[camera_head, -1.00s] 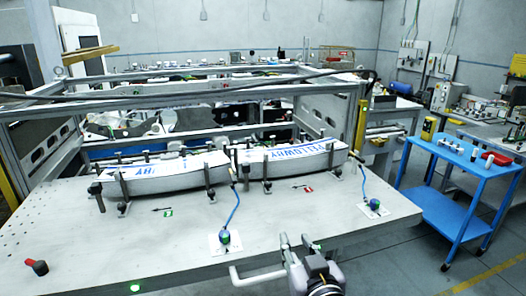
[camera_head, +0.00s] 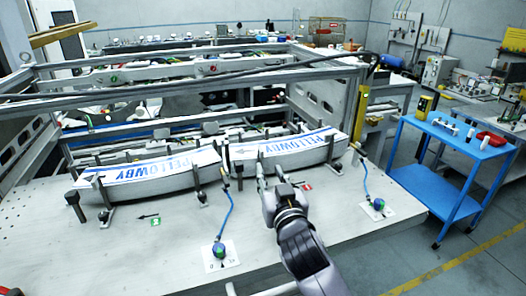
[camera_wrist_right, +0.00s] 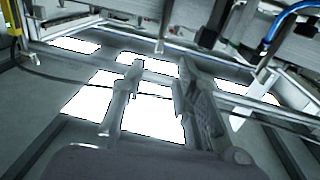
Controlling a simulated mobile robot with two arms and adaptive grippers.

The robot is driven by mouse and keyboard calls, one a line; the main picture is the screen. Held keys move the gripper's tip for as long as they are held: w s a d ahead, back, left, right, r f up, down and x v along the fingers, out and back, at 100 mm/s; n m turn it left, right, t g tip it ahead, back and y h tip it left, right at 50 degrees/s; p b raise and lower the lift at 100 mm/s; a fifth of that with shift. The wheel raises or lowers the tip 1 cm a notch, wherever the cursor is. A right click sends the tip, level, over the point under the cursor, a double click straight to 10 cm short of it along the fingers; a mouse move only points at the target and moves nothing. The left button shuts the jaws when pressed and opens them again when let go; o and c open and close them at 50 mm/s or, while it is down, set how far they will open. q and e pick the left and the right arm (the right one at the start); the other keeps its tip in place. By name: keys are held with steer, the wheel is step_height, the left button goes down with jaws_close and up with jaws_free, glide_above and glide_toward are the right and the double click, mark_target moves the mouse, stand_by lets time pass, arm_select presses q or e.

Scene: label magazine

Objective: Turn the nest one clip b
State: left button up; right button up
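Two long white label stacks with blue PELLOWBY lettering lie end to end on the grey table, one left (camera_head: 150,172) and one right (camera_head: 285,150), each between dark upright clips. A clip (camera_head: 225,176) stands by the left stack's right end; another (camera_head: 202,196) is in front of that stack. I cannot tell which one is clip b. My right gripper (camera_head: 270,175) is in front of the right stack and covers part of its front side. In the right wrist view its two fingers (camera_wrist_right: 158,95) are apart with nothing between them.
A blue hose runs to a round fitting on a white plate (camera_head: 219,252), and another fitting stands on a plate (camera_head: 377,208) at right. A green marker (camera_head: 155,221) and a red marker (camera_head: 308,187) lie on the table. A metal frame (camera_head: 180,80) rises behind.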

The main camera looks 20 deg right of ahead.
mark_target(262, 155)
steer(key=w, duration=0.2)
steer(key=w+p, duration=0.1)
steer(key=w, duration=0.1)
steer(key=w+p, duration=0.1)
steer(key=w, duration=0.1)
steer(key=shift+w+d+r, duration=0.2)
steer(key=shift+d, duration=0.05)
steer(key=shift+w+f, duration=0.1)
steer(key=shift+w, duration=0.6)
steer(key=shift+w+f, duration=0.1)
steer(key=shift+w, duration=0.05)
arm_select(q)
steer(key=w+r, duration=0.2)
steer(key=r, duration=0.1)
steer(key=shift+d, duration=0.1)
arm_select(e)
steer(key=shift+c, duration=0.5)
arm_select(q)
steer(key=shift+w, duration=0.2)
arm_select(e)
jaws_close()
